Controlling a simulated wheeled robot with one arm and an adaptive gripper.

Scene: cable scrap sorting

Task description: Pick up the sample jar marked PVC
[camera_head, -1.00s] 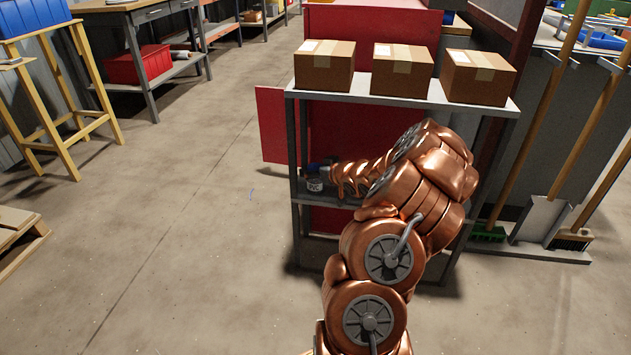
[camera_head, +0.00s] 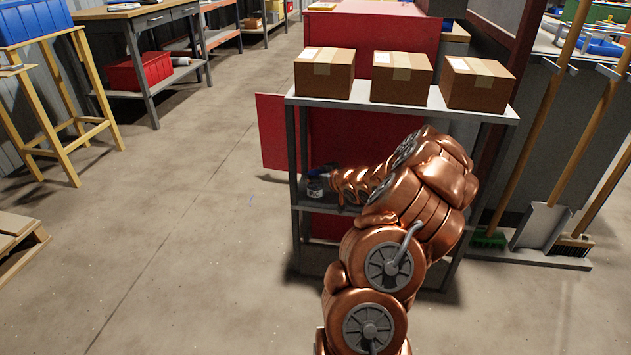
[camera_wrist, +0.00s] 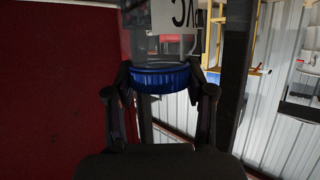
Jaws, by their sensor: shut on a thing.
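The sample jar (camera_head: 315,188) is at the left end of the lower shelf of the grey rack in the head view. It is clear, with a blue lid (camera_wrist: 160,79) and a white label (camera_wrist: 178,14) reading PVC, which appears upside down in the wrist view. My gripper (camera_wrist: 160,74) is shut on the jar, with one finger on each side of the blue lid. In the head view my gripper (camera_head: 324,173) reaches the jar from the right. Whether the jar's base touches the shelf cannot be told.
The grey rack (camera_head: 400,99) has posts close to the jar, and its top shelf holds three cardboard boxes (camera_head: 324,76). A red panel (camera_head: 271,131) stands at its left. Brooms (camera_head: 532,150) lean at the right.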

